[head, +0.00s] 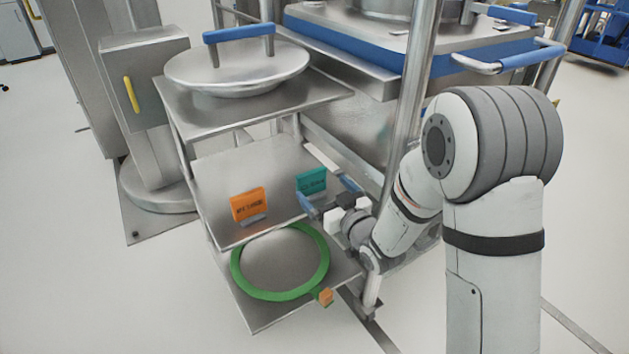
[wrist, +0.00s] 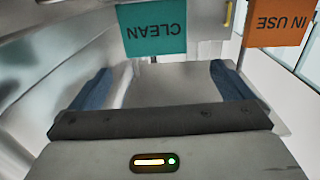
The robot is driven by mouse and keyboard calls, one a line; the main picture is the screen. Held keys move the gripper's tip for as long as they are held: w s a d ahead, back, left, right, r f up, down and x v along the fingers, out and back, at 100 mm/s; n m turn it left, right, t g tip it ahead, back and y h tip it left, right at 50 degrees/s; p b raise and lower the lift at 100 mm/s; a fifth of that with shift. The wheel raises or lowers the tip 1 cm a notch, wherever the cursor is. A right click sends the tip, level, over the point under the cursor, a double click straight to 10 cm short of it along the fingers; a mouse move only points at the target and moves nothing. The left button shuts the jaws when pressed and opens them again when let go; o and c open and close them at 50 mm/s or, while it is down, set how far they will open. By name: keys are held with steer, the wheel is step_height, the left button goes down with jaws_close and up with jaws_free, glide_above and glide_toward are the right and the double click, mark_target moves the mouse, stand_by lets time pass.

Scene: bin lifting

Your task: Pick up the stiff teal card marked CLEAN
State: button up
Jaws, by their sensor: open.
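The teal card (head: 311,180) stands upright on the middle shelf of the steel cart. In the wrist view the teal card (wrist: 152,28) shows the word CLEAN upside down. It is at the top, ahead of the blue fingers and roughly between them sideways. My gripper (head: 323,188) is open and empty, just in front of the card. Its fingers also show in the wrist view (wrist: 160,80), spread apart with bare steel between them. I see no contact with the card. The card's lower edge is partly hard to see in the head view.
An orange card (head: 249,205) marked IN USE stands left of the teal one. A green ring (head: 239,274) with an orange tag lies on the lower shelf. A lid with a blue handle (head: 238,33) sits on the top shelf above. A steel post (head: 408,95) stands at right.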

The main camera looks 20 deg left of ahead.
mark_target(313, 174)
steer(key=b+x, duration=0.1)
steer(key=x, duration=0.3)
steer(key=b+x, duration=0.1)
steer(key=x, duration=0.3)
steer(key=shift+w+d, duration=0.15)
steer(key=shift+w, duration=0.2)
steer(key=c, duration=1.3)
steer(key=shift+r, duration=0.1)
